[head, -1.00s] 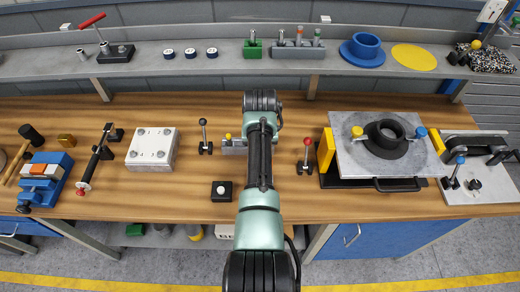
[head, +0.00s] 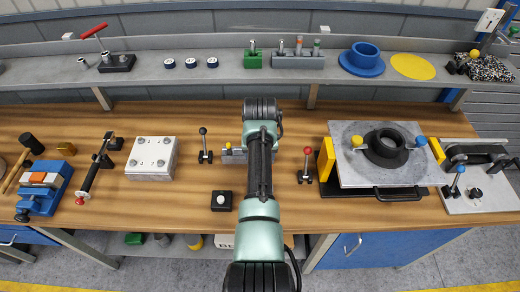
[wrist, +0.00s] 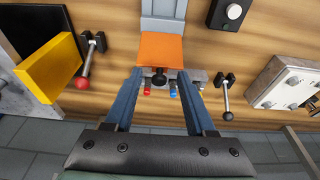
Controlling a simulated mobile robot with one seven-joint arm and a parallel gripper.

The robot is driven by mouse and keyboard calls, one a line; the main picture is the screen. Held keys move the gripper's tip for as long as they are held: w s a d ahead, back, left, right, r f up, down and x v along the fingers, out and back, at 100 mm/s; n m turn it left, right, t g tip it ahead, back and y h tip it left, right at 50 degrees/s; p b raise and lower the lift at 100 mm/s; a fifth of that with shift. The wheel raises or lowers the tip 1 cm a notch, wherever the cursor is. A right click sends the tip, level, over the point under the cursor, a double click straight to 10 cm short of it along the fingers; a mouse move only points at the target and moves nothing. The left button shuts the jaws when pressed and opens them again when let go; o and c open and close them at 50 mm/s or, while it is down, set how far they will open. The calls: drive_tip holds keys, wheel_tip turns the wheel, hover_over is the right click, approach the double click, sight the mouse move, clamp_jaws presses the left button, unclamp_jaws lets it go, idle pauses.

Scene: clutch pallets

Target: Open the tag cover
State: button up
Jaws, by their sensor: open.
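An orange panel with a black knob (wrist: 160,52) lies in the middle of the wrist view, with a pale grey part (wrist: 163,10) behind it. It looks like the tag cover. My gripper (wrist: 160,76) is open, and its two blue-grey fingers stand apart to either side of the knob, with nothing visibly held. I cannot tell whether they touch the panel. Red and blue pieces show on a grey block (wrist: 198,76) just past the knob. In the head view my arm hides the panel; only an end of the grey block (head: 234,156) shows.
A red-knobbed lever (head: 306,165) and a black-knobbed lever (head: 204,145) stand either side of my arm. A white bolted block (head: 152,158) is at left, a grey plate (head: 350,174) at right. A shelf (head: 225,80) runs behind.

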drive_tip(key=b+v, duration=0.2)
drive_tip(key=v, duration=1)
drive_tip(key=shift+r, duration=0.35)
